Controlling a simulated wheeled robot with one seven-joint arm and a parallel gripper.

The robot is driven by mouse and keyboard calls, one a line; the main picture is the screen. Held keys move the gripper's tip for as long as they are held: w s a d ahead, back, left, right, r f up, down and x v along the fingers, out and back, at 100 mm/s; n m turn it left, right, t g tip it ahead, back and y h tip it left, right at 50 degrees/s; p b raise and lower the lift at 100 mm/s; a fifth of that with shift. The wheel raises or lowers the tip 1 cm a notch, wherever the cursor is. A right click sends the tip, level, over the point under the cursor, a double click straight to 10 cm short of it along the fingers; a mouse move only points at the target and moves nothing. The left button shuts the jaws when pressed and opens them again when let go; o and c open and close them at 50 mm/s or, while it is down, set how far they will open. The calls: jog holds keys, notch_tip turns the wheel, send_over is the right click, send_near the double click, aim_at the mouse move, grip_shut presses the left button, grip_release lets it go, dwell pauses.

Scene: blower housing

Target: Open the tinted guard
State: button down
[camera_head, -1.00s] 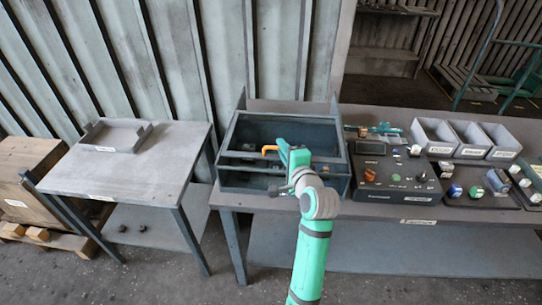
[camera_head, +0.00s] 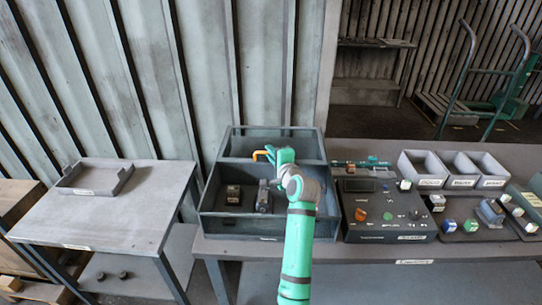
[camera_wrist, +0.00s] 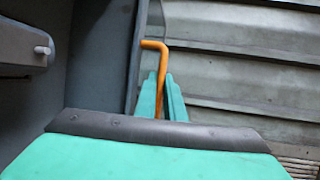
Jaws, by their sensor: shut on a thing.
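The tinted guard (camera_head: 240,146) is a dark see-through panel in a grey frame, raised at the back of the grey blower housing (camera_head: 218,226). Its orange handle (camera_head: 259,153) sticks out to the left of my gripper (camera_head: 275,155). In the wrist view the bent orange handle (camera_wrist: 154,44) runs down between the green fingertips of my gripper (camera_wrist: 162,95), which are shut on it. The housing's inside is uncovered, with small dark parts (camera_head: 233,194) on its floor. My wrist and forearm hide part of the housing's right side.
A control box (camera_head: 385,230) with knobs and buttons stands just right of the housing. Grey bins (camera_head: 424,168) are behind it on the right. A side table (camera_head: 110,215) with a shallow tray (camera_head: 95,180) stands left. A corrugated wall is behind.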

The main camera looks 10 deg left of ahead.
jog(key=c, duration=1.8)
grip_release()
jog(key=shift+c, duration=0.2)
jog(key=v, duration=1)
jog(key=shift+s+d, duration=0.25)
jog(key=shift+s, duration=0.05)
